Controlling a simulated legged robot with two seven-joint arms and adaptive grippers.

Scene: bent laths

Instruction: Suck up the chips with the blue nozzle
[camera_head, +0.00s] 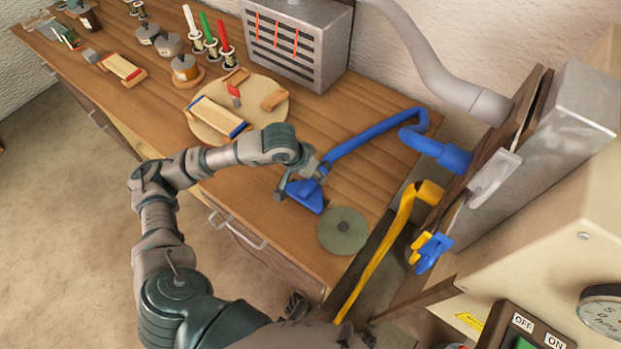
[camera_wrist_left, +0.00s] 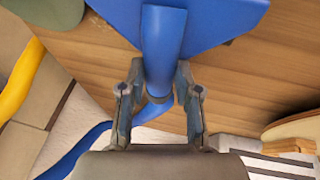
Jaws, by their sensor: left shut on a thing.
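The blue nozzle (camera_head: 306,196) is a flat, flared head on a blue hose (camera_head: 372,130), low over or on the wooden bench near its front right. My left gripper (camera_head: 303,180) is shut on the nozzle's neck. In the left wrist view the fingers (camera_wrist_left: 160,95) stand on both sides of the blue neck (camera_wrist_left: 163,45), and the wide nozzle head (camera_wrist_left: 215,22) is beyond them. I cannot make out any chips in either view; the nozzle and arm hide part of the bench. My right gripper does not show.
A green disc (camera_head: 342,232) lies right of the nozzle, near the bench's end. A yellow hose (camera_head: 385,250) hangs past the bench's right end.

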